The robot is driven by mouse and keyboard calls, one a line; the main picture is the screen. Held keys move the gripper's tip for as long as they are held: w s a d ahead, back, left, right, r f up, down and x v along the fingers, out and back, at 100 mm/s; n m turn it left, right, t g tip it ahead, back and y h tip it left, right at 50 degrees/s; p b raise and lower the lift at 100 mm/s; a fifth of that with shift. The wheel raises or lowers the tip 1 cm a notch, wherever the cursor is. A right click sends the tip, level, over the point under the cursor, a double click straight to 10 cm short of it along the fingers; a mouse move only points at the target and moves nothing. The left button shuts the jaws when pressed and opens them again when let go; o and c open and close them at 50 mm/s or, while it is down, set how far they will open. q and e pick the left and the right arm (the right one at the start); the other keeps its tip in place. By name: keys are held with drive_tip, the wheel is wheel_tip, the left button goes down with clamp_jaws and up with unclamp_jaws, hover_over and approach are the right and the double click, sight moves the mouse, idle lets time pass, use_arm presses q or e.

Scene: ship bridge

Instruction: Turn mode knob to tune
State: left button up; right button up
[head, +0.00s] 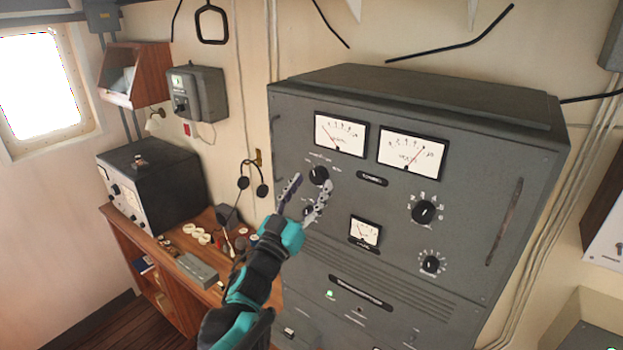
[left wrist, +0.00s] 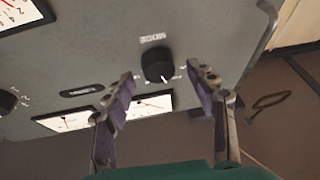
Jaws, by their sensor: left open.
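A black knob (left wrist: 157,65) shows in the left wrist view, with the word MODE printed upside down beside it on the grey panel. I cannot read its exact setting. In the head view, an upper black knob (head: 318,175) sits at the panel's left, and a lower dark knob (head: 308,210) shows partly behind my fingers. I cannot tell for sure which of them bears the MODE label. My left gripper (head: 310,188) is open in front of these knobs. In the wrist view its fingertips (left wrist: 162,75) stand either side of the knob, seemingly apart from it. My right gripper is not in view.
The grey cabinet (head: 420,115) carries two large meters, a small meter (head: 365,232) and two more knobs (head: 425,212) on the right. A vertical handle (head: 504,222) stands near its right edge. A wooden desk (head: 200,230) with a black radio (head: 152,185) and small items is left.

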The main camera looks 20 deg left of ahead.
use_arm(q)
drive_tip(key=shift+w+r, duration=0.2)
drive_tip(key=shift+w, duration=0.25)
drive_tip(key=shift+w+d+r, duration=0.1)
drive_tip(key=shift+d, duration=0.2)
drive_tip(key=c, duration=1.2)
drive_tip(key=shift+o, duration=0.2)
